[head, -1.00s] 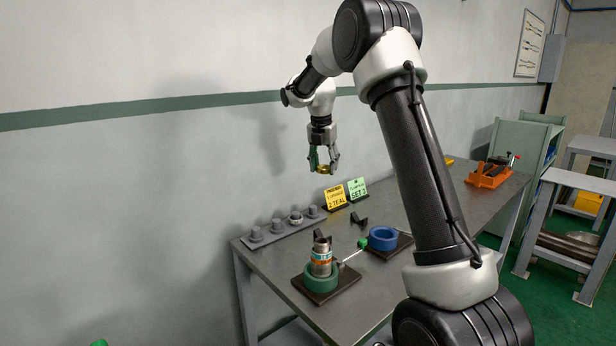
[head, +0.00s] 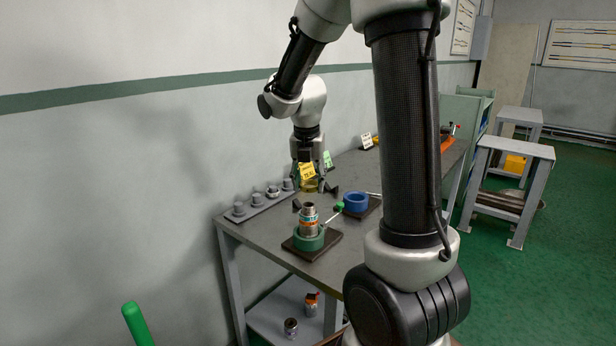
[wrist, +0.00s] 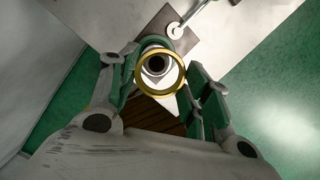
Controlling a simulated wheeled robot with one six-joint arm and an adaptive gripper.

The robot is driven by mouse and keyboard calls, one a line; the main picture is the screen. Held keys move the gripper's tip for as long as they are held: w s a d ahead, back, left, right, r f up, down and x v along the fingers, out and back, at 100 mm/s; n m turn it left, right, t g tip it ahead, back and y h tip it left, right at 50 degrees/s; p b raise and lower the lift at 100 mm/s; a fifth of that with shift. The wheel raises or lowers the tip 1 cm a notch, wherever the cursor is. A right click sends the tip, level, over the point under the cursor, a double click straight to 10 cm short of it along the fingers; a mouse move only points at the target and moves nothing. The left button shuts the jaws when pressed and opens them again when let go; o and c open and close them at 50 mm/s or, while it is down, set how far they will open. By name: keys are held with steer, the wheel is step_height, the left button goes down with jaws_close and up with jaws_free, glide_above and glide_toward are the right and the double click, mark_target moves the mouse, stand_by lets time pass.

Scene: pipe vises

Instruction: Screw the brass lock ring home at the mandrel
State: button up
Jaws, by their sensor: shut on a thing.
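My gripper (head: 308,187) is shut on the brass lock ring (wrist: 160,94), which lies across the fingertips in the wrist view. An upright metal cylinder with orange and teal bands (head: 309,222), which seems to be the mandrel, stands in the green ring-shaped vise (head: 303,243). In the wrist view its round open top (wrist: 155,63) shows through the ring, a little off centre. The ring is above the cylinder and apart from it in the head view.
A blue ring-shaped vise (head: 355,202) stands to the right on the bench (head: 262,234). A handle with a green knob (head: 340,207) lies between the vises. A rail with several grey pegs (head: 262,203) lines the back left edge.

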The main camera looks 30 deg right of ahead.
mark_target(308, 205)
steer(key=shift+a+f, duration=0.1)
steer(key=shift+f, duration=1.8)
steer(key=shift+f, duration=1.55)
steer(key=o, duration=1.1)
